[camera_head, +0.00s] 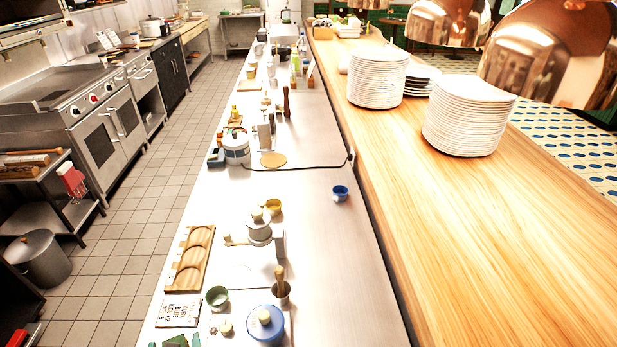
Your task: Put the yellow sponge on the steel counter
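The steel counter (330,255) runs from the bottom of the head view away toward the back, left of the wooden pass. I cannot make out a yellow sponge for certain. A small yellow round item (273,206) on the counter looks more like a cup or bowl. Other small yellow items farther back are too small to tell. I cannot pick out my gripper in this view.
A blue-lidded pot (265,324), a green bowl (217,297), a wooden tray with round hollows (190,258) and a blue cup (340,193) stand on the counter. Its right front stretch is clear. White plate stacks (468,118) stand on the wooden pass (470,230).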

